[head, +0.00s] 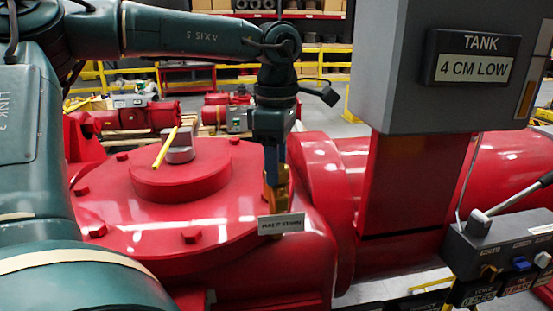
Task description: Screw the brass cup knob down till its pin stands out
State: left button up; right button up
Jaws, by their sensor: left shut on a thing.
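My left gripper (275,168) points straight down at the right side of the red actuator housing (130,215). It is shut on the brass cup knob (277,192), which stands upright below the fingers. A small light plate with dark lettering (281,224) covers the lower front of the knob; it seems to read "HALF TURN". The fingers hide the top of the knob, and I cannot make out its pin. My right gripper is not in view.
A raised round boss (180,182) with a grey block and yellow pointer (165,148) stands left of the gripper. A grey box (465,65) labelled "TANK 4 CM LOW" rises on a red post at right. A lever control box (500,240) sits at lower right.

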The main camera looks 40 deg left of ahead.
pick_arm(q)
jog(key=shift+m, duration=1)
jog(key=o, duration=1)
notch_tip(320, 180, up, 13)
jog(key=shift+r, duration=0.1)
